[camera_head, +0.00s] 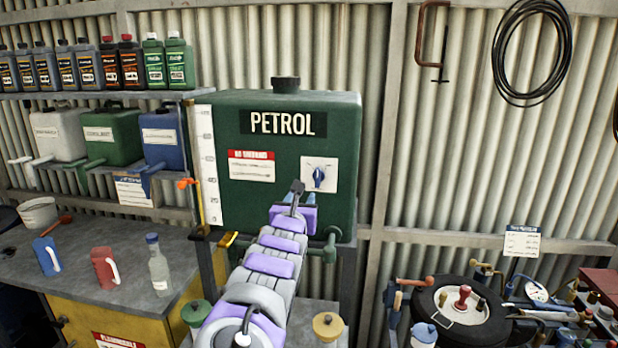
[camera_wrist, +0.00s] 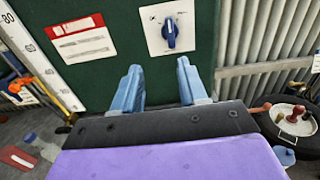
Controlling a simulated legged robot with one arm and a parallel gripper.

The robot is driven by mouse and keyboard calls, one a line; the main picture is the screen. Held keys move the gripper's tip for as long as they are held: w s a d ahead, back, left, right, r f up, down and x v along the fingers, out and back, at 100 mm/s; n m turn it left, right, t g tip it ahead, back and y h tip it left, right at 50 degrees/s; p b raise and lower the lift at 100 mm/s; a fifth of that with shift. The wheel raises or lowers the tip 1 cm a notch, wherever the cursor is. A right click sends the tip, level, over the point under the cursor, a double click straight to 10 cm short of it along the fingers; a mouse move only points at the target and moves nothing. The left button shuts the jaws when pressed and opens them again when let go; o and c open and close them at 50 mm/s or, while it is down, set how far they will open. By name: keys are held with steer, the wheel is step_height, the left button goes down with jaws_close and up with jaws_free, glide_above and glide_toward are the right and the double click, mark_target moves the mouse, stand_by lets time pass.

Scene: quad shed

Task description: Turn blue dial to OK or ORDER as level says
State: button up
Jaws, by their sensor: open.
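The blue dial (camera_head: 319,178) sits on a white plate (camera_head: 330,163) on the front of the green PETROL tank (camera_head: 290,115). In the wrist view the dial (camera_wrist: 171,33) stands about upright, with small marks to either side of its top that are too small to read. A white level scale (camera_head: 207,165) runs up the tank's left edge, with a yellowish tube and an orange piece low beside it. The exact level cannot be made out. My gripper (camera_wrist: 158,78) is open and empty. Its blue fingers are apart, below the dial and not touching it.
A red and white notice (camera_head: 251,166) is left of the dial. A green pipe tap (camera_head: 330,248) sticks out at the tank's lower right. A bench (camera_head: 110,285) with jugs and a glass bottle (camera_head: 158,265) is left; a tyre (camera_head: 460,310) with tools is right.

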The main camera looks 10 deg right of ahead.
glide_toward(317, 177)
steer(key=p+x, duration=0.1)
steer(key=x, duration=0.2)
steer(key=d+p+x, duration=0.1)
steer(key=p+x, duration=0.1)
steer(key=x, duration=0.2)
steer(key=shift+s+d+f, duration=0.1)
steer(key=shift+d+f, duration=0.05)
steer(key=shift+d, duration=0.05)
steer(key=shift+a+r, duration=0.35)
steer(key=shift+r, duration=0.2)
steer(key=shift+a, duration=0.3)
steer(key=w, duration=0.1)
steer(key=w+f, duration=0.1)
steer(key=w, duration=0.1)
steer(key=shift+a+f+p, duration=0.15)
steer(key=shift+a+p, duration=0.15)
steer(key=shift+s+d+r, duration=0.2)
steer(key=shift+d+r, duration=0.05)
steer(key=shift+d, duration=0.55)
steer(key=c, duration=0.3)
jaws_close()
